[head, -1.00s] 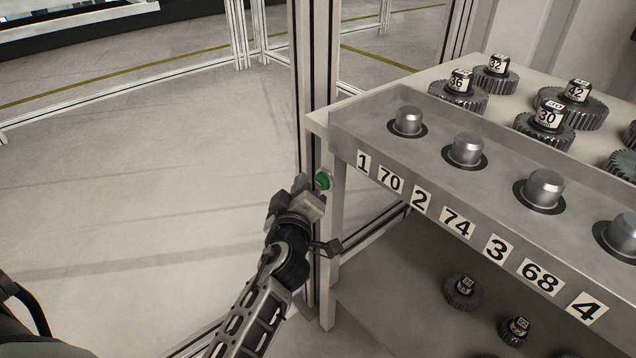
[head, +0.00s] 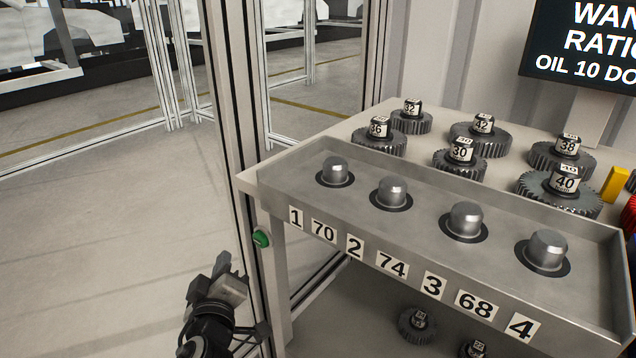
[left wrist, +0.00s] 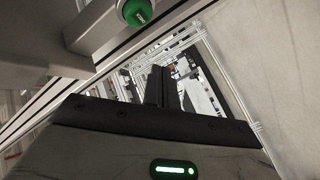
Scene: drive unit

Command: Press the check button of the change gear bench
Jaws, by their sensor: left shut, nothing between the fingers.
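The green check button (head: 261,239) sits on the left front corner post of the change gear bench (head: 262,190). It also shows at the top of the left wrist view (left wrist: 139,12), with small lettering on its face. My left gripper (head: 222,268) is shut and empty, below and to the left of the button in the head view, with a visible gap between them. My right gripper is not in view.
The bench tray holds several metal pegs (head: 391,193) above number labels. Several gears (head: 480,135) stand behind it, and a screen (head: 580,45) is at the back right. A metal frame post (head: 232,120) rises beside the bench. Open floor (head: 90,230) lies to the left.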

